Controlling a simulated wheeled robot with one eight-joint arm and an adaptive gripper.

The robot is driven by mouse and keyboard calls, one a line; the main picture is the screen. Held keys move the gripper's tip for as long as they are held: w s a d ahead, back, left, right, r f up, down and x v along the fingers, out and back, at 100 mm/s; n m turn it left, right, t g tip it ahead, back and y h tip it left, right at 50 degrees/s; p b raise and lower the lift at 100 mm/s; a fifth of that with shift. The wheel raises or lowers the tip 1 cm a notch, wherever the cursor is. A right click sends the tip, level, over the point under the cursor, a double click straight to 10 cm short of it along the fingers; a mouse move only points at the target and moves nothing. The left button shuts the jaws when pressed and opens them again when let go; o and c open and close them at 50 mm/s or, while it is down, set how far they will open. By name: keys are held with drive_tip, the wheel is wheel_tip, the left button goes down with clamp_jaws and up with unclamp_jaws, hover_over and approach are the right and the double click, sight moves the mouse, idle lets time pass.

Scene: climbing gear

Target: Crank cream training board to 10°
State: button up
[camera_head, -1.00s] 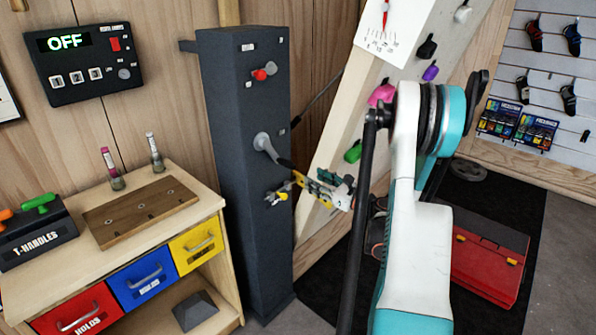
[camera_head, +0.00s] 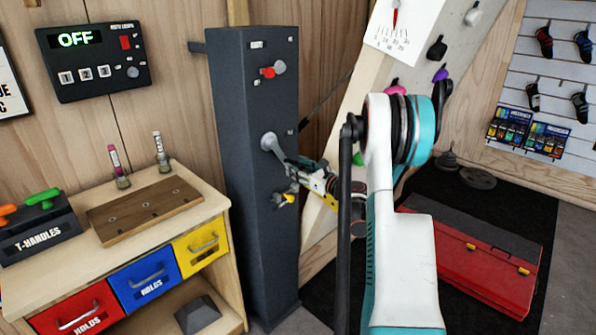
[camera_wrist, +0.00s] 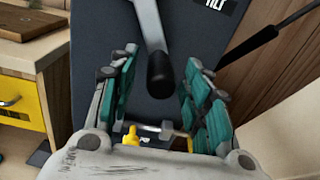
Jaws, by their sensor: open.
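The cream training board (camera_head: 350,110) leans at a slant on the right, partly hidden by my arm. A white scale card (camera_head: 405,32) with a red pointer (camera_head: 396,18) is at its top; the exact reading is too small to tell. The grey crank (camera_head: 268,142) is on a dark pillar (camera_head: 245,215), its arm pointing down and right. My gripper (camera_head: 308,174) is at the crank's end, open. In the wrist view, the crank's black handle (camera_wrist: 160,74) lies between my two spread fingers (camera_wrist: 155,90), with gaps at both sides.
A yellow-tipped lever (camera_head: 288,198) on the pillar sits just below my gripper. A red-knobbed switch (camera_head: 270,71) is above the crank. A drawer bench (camera_head: 215,210) stands left. A red case (camera_head: 480,265) lies on the black mat at right.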

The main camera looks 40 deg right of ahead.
drive_tip(key=shift+w, duration=0.2)
clamp_jaws()
drive_tip(key=shift+a+f+m, duration=0.2)
drive_tip(key=shift+a+m, duration=0.1)
